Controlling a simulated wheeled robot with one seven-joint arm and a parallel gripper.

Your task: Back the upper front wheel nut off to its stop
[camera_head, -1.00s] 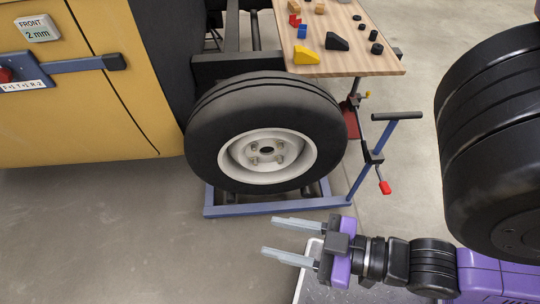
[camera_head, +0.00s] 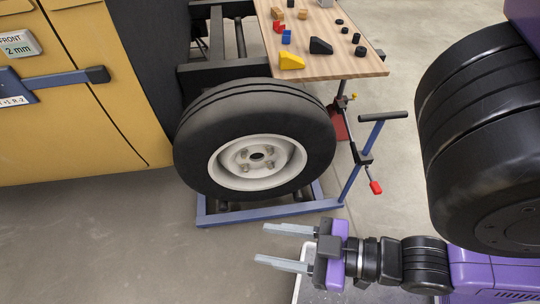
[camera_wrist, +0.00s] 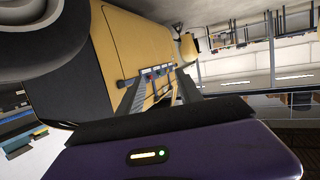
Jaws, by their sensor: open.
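The wheel has a black tyre (camera_head: 190,155) and a pale rim (camera_head: 222,165). Several small nuts surround its dark hub centre (camera_head: 257,156); the upper left nut (camera_head: 241,154) lies on the side towards the yellow body. The nuts are too small to tell how far they are screwed on. My gripper (camera_head: 266,246) is open and empty, below the wheel and apart from it, with its fingers pointing left. In the wrist view its two grey fingers (camera_wrist: 158,85) are spread, and part of a tyre (camera_wrist: 50,35) shows at the upper left.
The yellow body (camera_head: 75,130) with a blue lever (camera_head: 65,79) stands left. A wooden table (camera_head: 345,66) with several blocks overhangs behind the wheel. A blue stand (camera_head: 235,216) with an upright T-handle (camera_head: 383,116) is beneath and right of the wheel. Floor at lower left is clear.

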